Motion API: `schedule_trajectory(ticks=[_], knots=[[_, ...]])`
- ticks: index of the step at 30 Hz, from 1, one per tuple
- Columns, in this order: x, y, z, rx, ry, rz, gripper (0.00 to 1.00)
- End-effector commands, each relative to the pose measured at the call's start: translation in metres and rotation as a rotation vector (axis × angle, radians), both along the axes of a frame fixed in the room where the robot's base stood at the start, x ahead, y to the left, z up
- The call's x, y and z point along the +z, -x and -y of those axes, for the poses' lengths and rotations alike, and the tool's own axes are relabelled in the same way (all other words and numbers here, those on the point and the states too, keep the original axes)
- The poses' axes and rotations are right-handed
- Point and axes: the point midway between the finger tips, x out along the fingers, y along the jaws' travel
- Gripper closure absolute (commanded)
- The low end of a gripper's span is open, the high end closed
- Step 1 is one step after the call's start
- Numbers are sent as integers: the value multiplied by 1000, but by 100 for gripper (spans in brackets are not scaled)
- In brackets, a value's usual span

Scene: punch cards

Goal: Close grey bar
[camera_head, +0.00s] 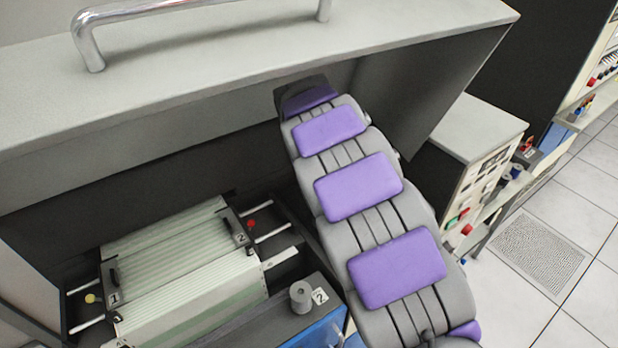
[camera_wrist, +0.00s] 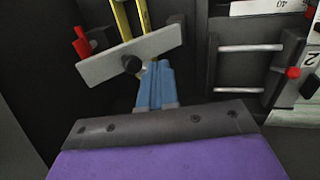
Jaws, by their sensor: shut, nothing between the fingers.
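A light grey bar (camera_wrist: 105,66) with a black round knob (camera_wrist: 132,64) lies tilted across the upper left of the wrist view, its right end higher. My gripper (camera_wrist: 157,68) has blue fingers, shut together and empty. Their tips are close to the lower edge of the bar, right of the knob; whether they touch it I cannot tell. In the head view my arm reaches under the raised hood, and the gripper and the bar are hidden there.
The grey hood (camera_head: 230,70) with a chrome handle overhangs my arm. A ribbed card tray (camera_head: 180,265) lies left of the arm. In the wrist view, a red lever (camera_wrist: 82,42) and yellow strips (camera_wrist: 123,20) are by the bar, and metal rods (camera_wrist: 250,48) are to the right.

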Motion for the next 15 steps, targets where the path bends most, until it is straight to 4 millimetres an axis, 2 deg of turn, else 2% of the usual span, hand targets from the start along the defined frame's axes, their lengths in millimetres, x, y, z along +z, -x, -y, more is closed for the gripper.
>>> schedule_trajectory(ticks=[5, 15], knots=[[3, -15, 19, -2, -143, -96, 100], [-10, -36, 53, -1, -368, -245, 100]])
